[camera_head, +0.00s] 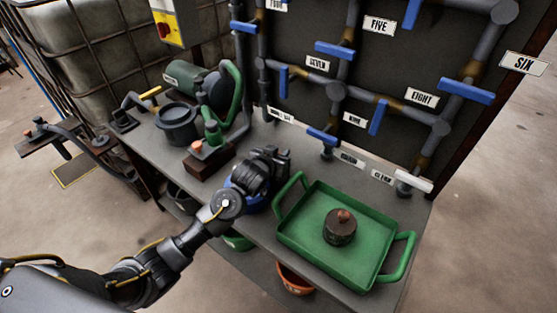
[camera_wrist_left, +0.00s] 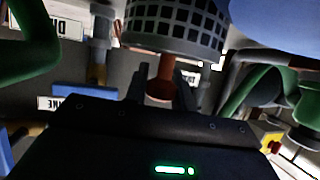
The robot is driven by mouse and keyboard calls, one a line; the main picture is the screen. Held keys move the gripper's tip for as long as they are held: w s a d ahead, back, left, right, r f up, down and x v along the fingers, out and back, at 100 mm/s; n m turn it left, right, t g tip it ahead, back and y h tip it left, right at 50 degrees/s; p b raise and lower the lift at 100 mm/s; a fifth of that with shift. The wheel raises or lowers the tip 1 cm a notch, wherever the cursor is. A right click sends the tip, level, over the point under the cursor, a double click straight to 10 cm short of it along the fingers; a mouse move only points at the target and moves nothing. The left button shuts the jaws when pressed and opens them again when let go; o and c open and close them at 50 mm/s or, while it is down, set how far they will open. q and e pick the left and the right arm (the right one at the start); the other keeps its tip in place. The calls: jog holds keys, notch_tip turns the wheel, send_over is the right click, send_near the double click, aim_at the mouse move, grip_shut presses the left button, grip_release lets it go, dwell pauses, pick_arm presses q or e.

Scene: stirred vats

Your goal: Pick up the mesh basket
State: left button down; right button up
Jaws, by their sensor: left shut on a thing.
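The mesh basket (camera_wrist_left: 175,22) shows at the top of the left wrist view as a grey cup with a grid of dark square holes. Its reddish-brown handle (camera_wrist_left: 163,75) lies between the fingers of my left gripper (camera_wrist_left: 158,90), which is shut on it. In the head view my left gripper (camera_head: 268,168) is above the work table, left of the green tray, and the basket cannot be made out there. A blue vessel (camera_head: 255,204) shows partly beneath the gripper; it also shows in the wrist view (camera_wrist_left: 285,22), close to the basket. My right gripper is not in view.
A green tray (camera_head: 312,244) with raised handles holds a dark round piece (camera_head: 340,230) with an orange knob. A dark pot (camera_head: 178,124), a green pump (camera_head: 205,88) and a block with a red knob (camera_head: 207,160) stand left. Labelled pipes with blue levers (camera_head: 335,50) line the back panel.

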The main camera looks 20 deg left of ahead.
pick_arm(q)
notch_tip(320, 180, up, 9)
jog(key=s+a+r+n+y, duration=0.1)
jog(key=s+a+r+y, duration=0.1)
jog(key=s+a+r, duration=0.4)
jog(key=s+r, duration=0.3)
jog(key=r, duration=0.4)
jog(key=shift+a+n, duration=0.15)
jog(key=shift+n, duration=0.25)
